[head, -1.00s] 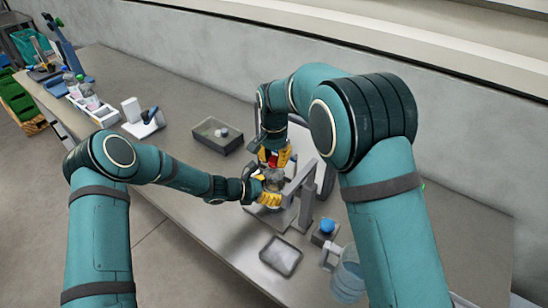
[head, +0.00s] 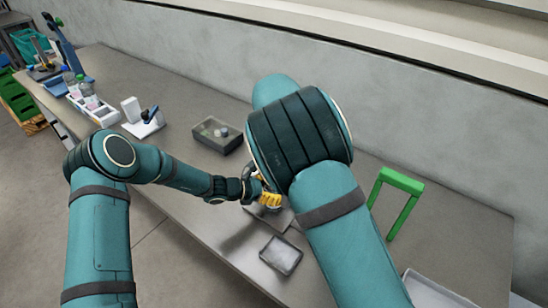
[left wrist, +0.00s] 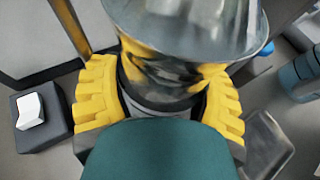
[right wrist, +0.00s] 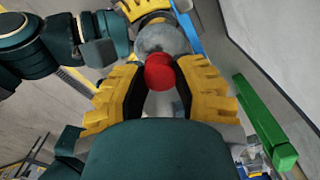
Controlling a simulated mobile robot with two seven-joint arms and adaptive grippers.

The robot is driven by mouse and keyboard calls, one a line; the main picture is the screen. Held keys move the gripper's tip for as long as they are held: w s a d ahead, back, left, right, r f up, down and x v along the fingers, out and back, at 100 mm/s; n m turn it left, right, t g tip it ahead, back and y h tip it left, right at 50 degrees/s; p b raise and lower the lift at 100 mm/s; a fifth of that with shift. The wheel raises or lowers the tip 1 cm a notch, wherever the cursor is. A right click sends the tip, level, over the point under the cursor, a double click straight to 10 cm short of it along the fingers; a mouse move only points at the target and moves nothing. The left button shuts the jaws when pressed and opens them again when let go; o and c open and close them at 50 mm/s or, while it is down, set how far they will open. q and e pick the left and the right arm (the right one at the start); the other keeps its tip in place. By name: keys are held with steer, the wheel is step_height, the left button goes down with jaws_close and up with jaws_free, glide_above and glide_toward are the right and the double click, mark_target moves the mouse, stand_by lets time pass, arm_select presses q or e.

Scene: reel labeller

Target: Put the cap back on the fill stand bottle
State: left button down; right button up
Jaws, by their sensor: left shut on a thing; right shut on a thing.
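The bottle (left wrist: 185,28) is clear and greyish, and my left gripper (left wrist: 162,88) is shut around it. In the head view my left gripper (head: 268,201) is over the bench, partly behind my right arm. The red cap (right wrist: 159,72) is between the fingers of my right gripper (right wrist: 160,85), which is shut on it. In the right wrist view the cap lies in front of the round grey bottle (right wrist: 158,38); I cannot tell whether they touch. My right gripper and the cap are hidden behind my right arm in the head view.
A grey tray (head: 281,256) lies on the bench in front. A dark open box (head: 217,136) stands behind left, with a white device (head: 143,120) further left. A green frame (head: 394,196) stands at the right. My right arm hides much of the bench.

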steer(key=m, duration=0.4)
steer(key=o, duration=0.7)
steer(key=shift+r, duration=2.25)
steer(key=shift+c, duration=0.3)
